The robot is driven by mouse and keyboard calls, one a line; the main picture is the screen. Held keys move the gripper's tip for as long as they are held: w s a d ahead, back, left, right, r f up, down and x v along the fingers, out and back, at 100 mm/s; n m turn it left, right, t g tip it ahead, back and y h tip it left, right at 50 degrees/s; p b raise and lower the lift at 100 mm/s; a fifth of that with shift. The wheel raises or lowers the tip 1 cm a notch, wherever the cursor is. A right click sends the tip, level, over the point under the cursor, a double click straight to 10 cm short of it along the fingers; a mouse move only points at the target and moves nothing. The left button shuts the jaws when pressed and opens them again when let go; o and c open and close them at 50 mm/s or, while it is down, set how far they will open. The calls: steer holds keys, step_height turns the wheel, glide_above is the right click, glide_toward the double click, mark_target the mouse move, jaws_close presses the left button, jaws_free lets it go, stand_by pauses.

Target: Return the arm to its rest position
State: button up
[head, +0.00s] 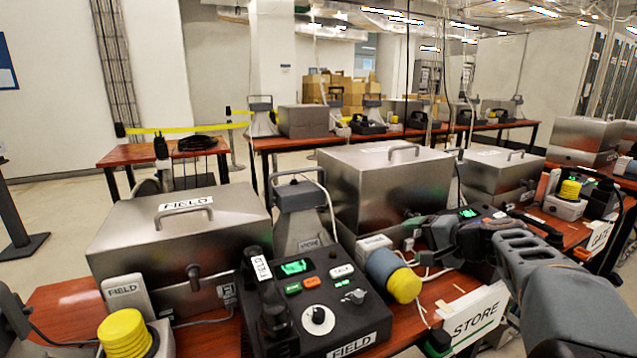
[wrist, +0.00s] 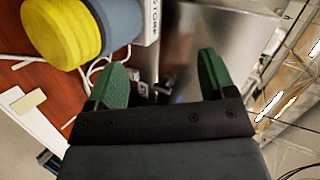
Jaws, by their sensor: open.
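My arm (head: 535,270) reaches in from the lower right of the head view, over the right part of the near bench. The same cylinder (head: 395,276) is left of my gripper in the head view.
The near bench (head: 208,340) holds a FIELD box (head: 180,232), a larger metal box (head: 388,190), a FIELD control panel (head: 325,305) and loose cables. A STORE sign (head: 473,318) stands below my arm. More equipment (head: 585,140) crowds the right. Open floor (head: 70,215) lies at left.

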steer(key=s+a+r+n+g+h+p, duration=0.3)
steer(key=s+r+p, duration=0.4)
steer(key=s+p, duration=0.4)
steer(key=s+a+r+n+g+h+p, duration=0.3)
steer(key=s+r+n+p, duration=0.3)
steer(key=s+p, duration=0.5)
steer(key=r+h+p, duration=0.1)
steer(key=p, duration=0.2)
steer(key=shift+s+a+g+h+p, duration=0.2)
steer(key=shift+a+g+h+p, duration=0.1)
steer(key=shift+a+g+h, duration=0.1)
steer(key=shift+r, duration=0.1)
